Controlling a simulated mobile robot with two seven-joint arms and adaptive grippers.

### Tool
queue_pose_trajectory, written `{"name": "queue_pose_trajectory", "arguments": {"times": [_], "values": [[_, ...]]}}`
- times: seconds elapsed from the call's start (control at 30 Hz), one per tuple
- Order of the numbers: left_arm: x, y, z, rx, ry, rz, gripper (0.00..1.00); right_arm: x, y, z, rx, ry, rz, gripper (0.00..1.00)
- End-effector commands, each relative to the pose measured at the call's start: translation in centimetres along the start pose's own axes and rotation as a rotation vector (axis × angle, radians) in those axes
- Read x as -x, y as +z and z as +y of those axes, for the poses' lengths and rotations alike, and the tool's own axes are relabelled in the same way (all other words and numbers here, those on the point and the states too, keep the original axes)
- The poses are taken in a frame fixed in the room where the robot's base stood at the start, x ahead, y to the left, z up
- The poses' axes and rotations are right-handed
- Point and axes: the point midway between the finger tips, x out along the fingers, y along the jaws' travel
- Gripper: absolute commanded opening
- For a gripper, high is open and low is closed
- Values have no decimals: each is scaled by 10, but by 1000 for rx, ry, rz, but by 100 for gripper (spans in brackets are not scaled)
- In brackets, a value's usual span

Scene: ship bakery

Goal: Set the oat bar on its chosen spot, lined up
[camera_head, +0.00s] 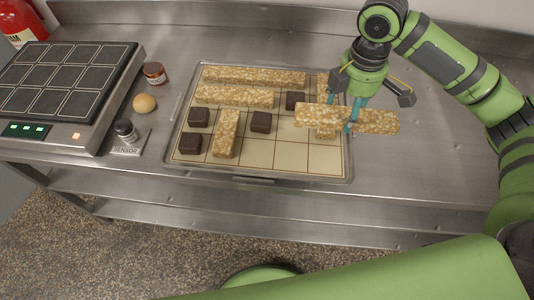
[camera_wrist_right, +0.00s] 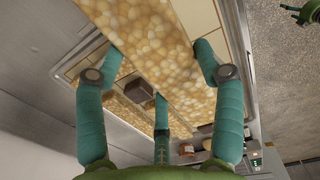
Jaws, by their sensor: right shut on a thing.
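My right gripper (camera_head: 352,112) is shut on a long golden oat bar (camera_head: 378,122) and holds it roughly level over the right side of the tray (camera_head: 262,176). The bar's right end sticks out past the tray's right rim. In the right wrist view the held oat bar (camera_wrist_right: 150,40) fills the space between the teal fingers. The tray is marked in a grid of cells. Other oat bars lie on it: two lengthwise at the back, a far one (camera_head: 254,76) and a nearer one (camera_head: 235,97), and a crosswise one (camera_head: 226,135). Another oat piece (camera_head: 322,82) shows partly behind the held bar.
Several dark brownies, such as one near the middle (camera_head: 261,122), sit in tray cells. Front-right cells are bare. Counter right of the tray is clear.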

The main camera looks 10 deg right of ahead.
Motion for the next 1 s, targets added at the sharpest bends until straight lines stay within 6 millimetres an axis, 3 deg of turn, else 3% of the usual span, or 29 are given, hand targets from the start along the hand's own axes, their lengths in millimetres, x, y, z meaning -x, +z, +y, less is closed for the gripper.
{"name": "queue_pose_trajectory", "arguments": {"times": [0.17, 0.37, 0.53, 0.77, 1.0], "values": [[8, -3, 6, 4, 8, 3, 92, -12, -25, -8, -5, -4, 1, 28], [20, -8, 20, 10, 25, 10, 92, -40, -70, -22, -3, -4, 3, 28], [26, -8, 18, 8, 23, 10, 92, -59, -100, -29, -6, -3, 2, 28], [30, -7, 10, 4, 14, 7, 92, -74, -111, -33, -9, -2, -1, 28], [37, -7, 10, 5, 13, 6, 92, -105, -111, -33, -7, -1, -1, 28]]}}
